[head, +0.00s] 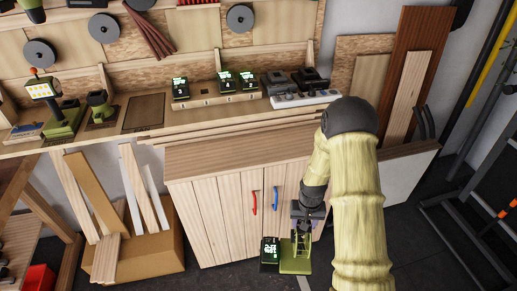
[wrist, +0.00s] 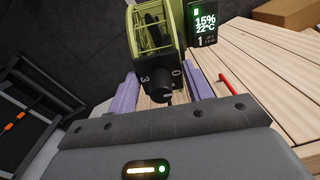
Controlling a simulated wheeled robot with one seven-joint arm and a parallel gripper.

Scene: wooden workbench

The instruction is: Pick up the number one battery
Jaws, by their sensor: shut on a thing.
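My gripper (head: 305,213) is low in front of the cabinet, pointing down. In the wrist view its two lilac fingers (wrist: 160,92) are shut on a green-and-black device (wrist: 152,30) with a green frame and a black knob end marked with numbers. The device (head: 296,264) also shows under the gripper in the head view. A black block with a lit display (wrist: 205,28) reads 15%, 22°C and 1. It shows beside the device in the head view (head: 269,252); I cannot tell whether the two are joined.
The cabinet (head: 215,215) with red and blue handles stands close behind. The workbench above carries several black blocks with lit displays (head: 226,82), a white strip (head: 300,98) and green tools (head: 100,107). Boards (head: 150,190) lean at left. A metal rack (head: 470,215) stands at right.

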